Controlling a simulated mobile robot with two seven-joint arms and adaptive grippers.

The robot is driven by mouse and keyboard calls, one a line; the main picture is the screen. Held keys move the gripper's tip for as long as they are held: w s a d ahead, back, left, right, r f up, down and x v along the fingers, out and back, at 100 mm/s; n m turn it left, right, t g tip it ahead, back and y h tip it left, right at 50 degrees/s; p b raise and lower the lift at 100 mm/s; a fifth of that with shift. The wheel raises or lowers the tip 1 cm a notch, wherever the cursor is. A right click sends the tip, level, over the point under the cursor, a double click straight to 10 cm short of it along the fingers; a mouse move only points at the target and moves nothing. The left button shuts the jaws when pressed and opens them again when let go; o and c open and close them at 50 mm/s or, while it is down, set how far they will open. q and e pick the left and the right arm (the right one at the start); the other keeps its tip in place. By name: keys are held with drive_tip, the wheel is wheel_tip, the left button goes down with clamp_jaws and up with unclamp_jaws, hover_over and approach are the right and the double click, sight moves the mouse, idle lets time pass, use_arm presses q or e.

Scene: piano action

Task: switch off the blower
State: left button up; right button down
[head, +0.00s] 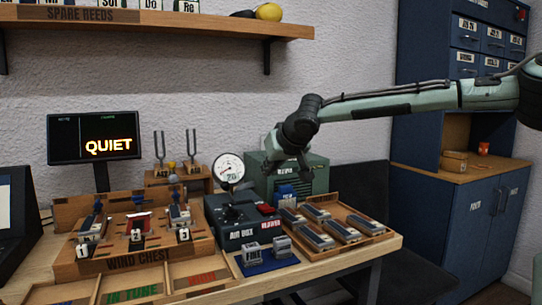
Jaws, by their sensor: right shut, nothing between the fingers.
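A dark blue air box (238,236) stands on the bench in the middle. The switch's position is too small to tell. Behind the box is a green ribbed housing (318,180) with a white label. My left gripper is not in view.
A wind chest (140,262) with numbered reed blocks stands left of the air box. A wooden tray (380,241) of grey-blue blocks lies right of it, and a blue mat (285,264) in front. A screen (93,138) reads "QUIET". A shelf (200,24) hangs above.

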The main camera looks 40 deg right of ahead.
drive_tip(key=shift+w+r+v, duration=0.15)
drive_tip(key=shift+r+v, duration=0.05)
drive_tip(key=shift+v, duration=0.9)
drive_tip(key=shift+w+r+v, duration=0.15)
drive_tip(key=shift+r+v, duration=0.05)
drive_tip(key=shift+v, duration=0.9)
